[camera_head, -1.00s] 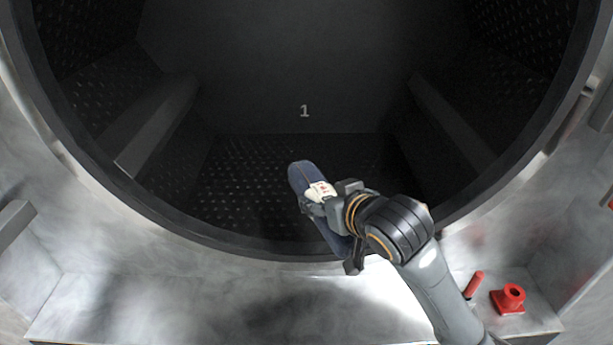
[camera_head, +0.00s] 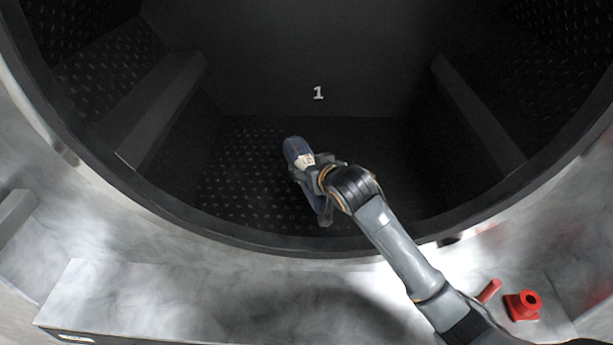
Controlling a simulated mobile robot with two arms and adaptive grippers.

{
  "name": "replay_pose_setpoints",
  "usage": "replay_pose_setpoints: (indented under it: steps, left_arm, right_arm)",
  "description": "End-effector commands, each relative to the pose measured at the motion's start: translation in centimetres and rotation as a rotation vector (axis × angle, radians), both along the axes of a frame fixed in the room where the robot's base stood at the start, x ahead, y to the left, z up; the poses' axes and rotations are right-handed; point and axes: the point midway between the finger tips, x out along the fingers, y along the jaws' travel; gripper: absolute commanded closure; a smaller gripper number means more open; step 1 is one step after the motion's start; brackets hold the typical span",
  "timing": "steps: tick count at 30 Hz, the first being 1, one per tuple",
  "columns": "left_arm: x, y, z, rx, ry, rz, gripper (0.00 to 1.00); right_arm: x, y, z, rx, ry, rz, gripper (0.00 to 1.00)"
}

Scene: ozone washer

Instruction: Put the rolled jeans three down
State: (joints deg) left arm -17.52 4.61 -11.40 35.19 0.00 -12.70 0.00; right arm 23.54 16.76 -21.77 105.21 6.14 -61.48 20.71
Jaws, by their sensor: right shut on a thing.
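The rolled jeans (camera_head: 294,148) are a dark blue roll with a pale label. They are inside the round opening of the washer drum, over the perforated drum floor (camera_head: 235,185). My right gripper (camera_head: 304,172) is shut on the jeans around their middle and partly hides them. I cannot tell whether the jeans touch the drum floor. My left gripper is not in view.
The drum's dark rim (camera_head: 200,225) curves below my right arm. Raised ribs stand at the left (camera_head: 165,105) and right (camera_head: 480,115) inside. The drum floor around the jeans looks clear. Red fittings (camera_head: 523,305) sit outside at the lower right.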

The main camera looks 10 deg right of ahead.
Motion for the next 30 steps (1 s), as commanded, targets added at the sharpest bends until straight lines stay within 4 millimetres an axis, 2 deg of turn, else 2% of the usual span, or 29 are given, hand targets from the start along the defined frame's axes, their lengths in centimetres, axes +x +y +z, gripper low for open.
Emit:
replay_pose_setpoints:
  steps: [3,6,15,26,27,30]
  left_arm:
    - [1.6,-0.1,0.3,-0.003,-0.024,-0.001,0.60]
    - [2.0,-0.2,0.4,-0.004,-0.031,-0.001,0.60]
    - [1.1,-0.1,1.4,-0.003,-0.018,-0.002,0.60]
    - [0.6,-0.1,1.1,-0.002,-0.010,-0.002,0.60]
    - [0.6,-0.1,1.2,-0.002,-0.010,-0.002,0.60]
    - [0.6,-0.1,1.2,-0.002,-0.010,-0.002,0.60]
  right_arm:
    - [0.9,0.1,-0.8,0.000,-0.004,-0.001,0.90]
    - [1.3,0.2,-1.3,0.000,-0.003,-0.001,0.90]
    - [1.6,0.3,-4.6,-0.001,-0.003,0.000,0.90]
    - [1.6,0.3,-5.1,0.001,-0.004,0.000,0.90]
    - [1.6,0.3,-5.2,0.000,-0.001,0.000,0.38]
    - [1.5,0.3,-5.2,0.000,-0.001,0.000,0.21]
